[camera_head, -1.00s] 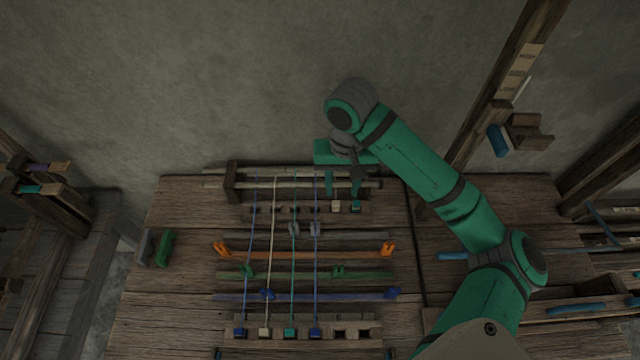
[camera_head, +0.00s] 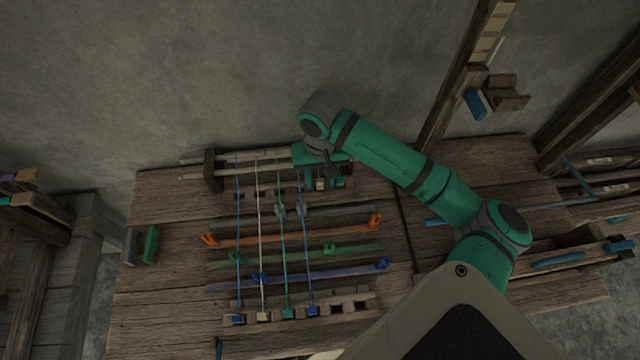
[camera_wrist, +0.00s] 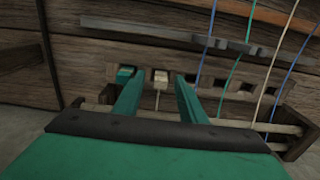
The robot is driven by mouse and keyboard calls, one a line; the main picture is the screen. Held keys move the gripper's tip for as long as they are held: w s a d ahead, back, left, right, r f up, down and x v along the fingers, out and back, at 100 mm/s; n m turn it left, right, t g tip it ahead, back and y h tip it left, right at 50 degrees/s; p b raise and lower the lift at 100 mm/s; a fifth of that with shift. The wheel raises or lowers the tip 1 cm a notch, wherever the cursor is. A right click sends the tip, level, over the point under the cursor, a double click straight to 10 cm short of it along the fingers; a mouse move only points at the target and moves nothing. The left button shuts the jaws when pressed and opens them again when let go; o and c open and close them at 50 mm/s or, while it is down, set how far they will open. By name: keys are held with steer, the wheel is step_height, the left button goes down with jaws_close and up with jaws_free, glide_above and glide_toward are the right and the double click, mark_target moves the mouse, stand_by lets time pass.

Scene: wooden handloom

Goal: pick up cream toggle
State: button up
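The cream toggle (camera_wrist: 160,77) sits in a slot of the wooden rack (camera_wrist: 215,86) at the loom's far side. In the wrist view it shows between the two teal fingers of my gripper (camera_wrist: 159,82), with a gap on each side. A thin pale stem or cord runs from it. My gripper is open and empty. In the head view the cream toggle (camera_head: 320,184) is small, at the far rack, with my gripper (camera_head: 318,178) right over it and partly hiding it. I cannot tell how high the fingertips are above the rack.
A teal toggle (camera_wrist: 125,72) sits in the neighbouring slot, close to one finger. Blue, cream and teal cords (camera_head: 282,240) run across orange, green and blue bars. Round rods (camera_head: 225,172) lie behind the rack near the wall.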

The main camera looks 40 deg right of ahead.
steer(key=shift+f, duration=0.5)
jaws_close()
steer(key=shift+w+r, duration=0.1)
steer(key=shift+r, duration=0.05)
steer(key=shift+r, duration=0.65)
steer(key=s+a+r, duration=0.3)
steer(key=s+r, duration=0.8)
steer(key=s, duration=0.2)
steer(key=shift+s+a+r, duration=0.25)
steer(key=shift+s, duration=0.1)
